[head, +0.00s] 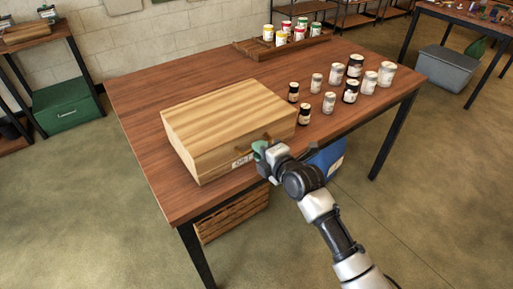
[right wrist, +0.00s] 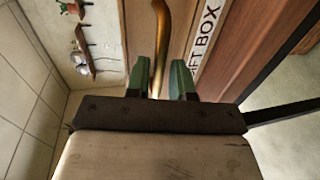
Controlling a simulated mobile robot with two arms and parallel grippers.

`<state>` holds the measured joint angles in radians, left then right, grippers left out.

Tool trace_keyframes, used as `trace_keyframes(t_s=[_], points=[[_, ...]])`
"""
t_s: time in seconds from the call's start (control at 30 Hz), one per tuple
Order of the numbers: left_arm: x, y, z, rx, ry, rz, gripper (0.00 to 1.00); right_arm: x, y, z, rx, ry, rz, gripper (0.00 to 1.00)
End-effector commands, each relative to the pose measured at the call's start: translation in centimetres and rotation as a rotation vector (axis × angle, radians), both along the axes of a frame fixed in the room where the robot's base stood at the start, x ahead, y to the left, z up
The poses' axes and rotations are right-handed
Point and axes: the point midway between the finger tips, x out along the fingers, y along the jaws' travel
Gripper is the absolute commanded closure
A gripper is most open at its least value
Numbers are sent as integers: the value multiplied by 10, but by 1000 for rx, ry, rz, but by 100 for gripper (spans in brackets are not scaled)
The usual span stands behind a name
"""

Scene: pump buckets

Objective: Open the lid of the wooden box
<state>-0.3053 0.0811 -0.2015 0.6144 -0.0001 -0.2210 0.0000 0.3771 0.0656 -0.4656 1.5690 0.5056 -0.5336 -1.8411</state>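The wooden box (head: 228,120) stands on the table, its striped light lid (head: 225,105) lying flat and closed. A label is on its front; in the right wrist view the label (right wrist: 206,38) partly reads "FT BOX". A curved brass handle (right wrist: 163,25) is on the front of the box. My right gripper (head: 263,150) is at the front of the box. My left gripper is not in view.
The brown table (head: 150,88) has several small jars and cans (head: 350,90) to the right of the box. A wooden rack (head: 282,46) with cans stands at the back. A blue container (head: 330,157) is below the table's front edge. The table's left side is clear.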

Motion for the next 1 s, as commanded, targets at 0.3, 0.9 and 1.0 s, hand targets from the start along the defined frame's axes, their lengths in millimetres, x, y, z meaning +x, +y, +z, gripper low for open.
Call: trace_keyframes(t_s=[0.3, 0.9, 1.0], points=[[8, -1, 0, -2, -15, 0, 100, 17, 12, -5, 1, 0, -1, 77], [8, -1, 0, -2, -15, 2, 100, 17, 12, -5, 1, 0, -1, 100], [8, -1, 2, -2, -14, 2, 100, 17, 12, -3, -1, 3, -1, 100]])
